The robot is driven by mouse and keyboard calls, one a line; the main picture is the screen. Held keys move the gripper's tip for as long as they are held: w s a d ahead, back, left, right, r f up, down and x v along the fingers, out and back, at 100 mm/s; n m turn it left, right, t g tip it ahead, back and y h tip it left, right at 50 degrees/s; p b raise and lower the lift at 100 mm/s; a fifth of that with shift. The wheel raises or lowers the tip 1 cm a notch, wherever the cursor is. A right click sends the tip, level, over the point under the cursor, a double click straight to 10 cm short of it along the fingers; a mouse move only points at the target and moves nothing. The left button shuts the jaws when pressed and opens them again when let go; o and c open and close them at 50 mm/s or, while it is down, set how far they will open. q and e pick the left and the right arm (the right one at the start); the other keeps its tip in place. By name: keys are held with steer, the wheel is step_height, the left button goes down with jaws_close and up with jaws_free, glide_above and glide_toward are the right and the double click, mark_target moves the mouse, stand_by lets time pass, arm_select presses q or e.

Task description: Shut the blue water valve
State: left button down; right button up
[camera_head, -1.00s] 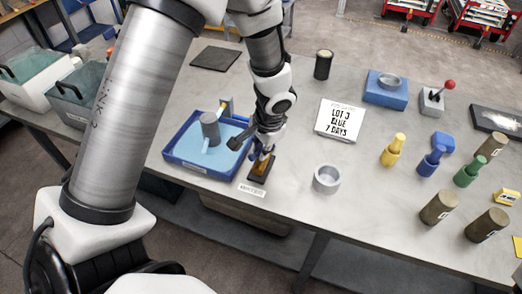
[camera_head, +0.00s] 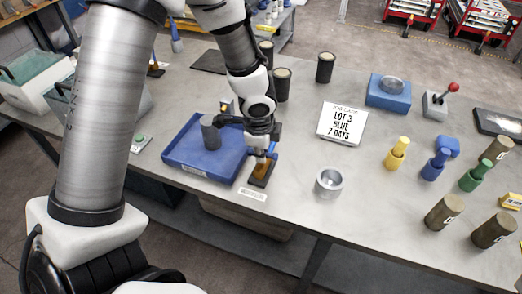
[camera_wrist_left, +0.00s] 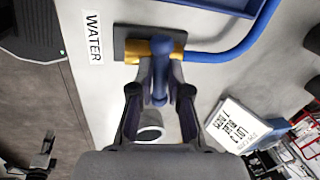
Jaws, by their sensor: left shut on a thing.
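The blue water valve has a blue lever (camera_wrist_left: 160,75) on a brass body (camera_wrist_left: 140,48), on a dark base plate (camera_head: 260,176) behind the WATER label (camera_wrist_left: 94,37). My left gripper (camera_head: 264,148) is at the valve from above. In the left wrist view its two fingers (camera_wrist_left: 160,98) are shut on the lever from either side. The lever lies across the brass body there. A blue pipe (camera_wrist_left: 232,47) runs from the valve. The blue tray (camera_head: 183,161) beside it shows a plain blue floor with no stream visible. A dark mechanical part, perhaps my right gripper (camera_wrist_left: 44,150), shows small at the lower left.
A grey cylinder (camera_head: 210,132) stands in the tray. A metal cup (camera_head: 329,183) stands to the right of the valve, and a printed card (camera_head: 341,123) behind it. Yellow (camera_head: 397,153), blue and green bottles stand further right. The table between cup and bottles is clear.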

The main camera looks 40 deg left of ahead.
arm_select(q)
steer(key=shift+s+f+m, duration=0.1)
steer(key=shift+m, duration=0.6)
steer(key=c, duration=1.1)
jaws_free()
steer(key=shift+d, duration=0.15)
steer(key=shift+r, duration=0.5)
steer(key=r, duration=0.3)
steer(key=s+r, duration=0.1)
steer(key=r, duration=0.3)
steer(key=s+r, duration=0.1)
steer(key=r, duration=0.2)
steer(key=shift+d+r, duration=0.25)
steer(key=shift+r, duration=0.15)
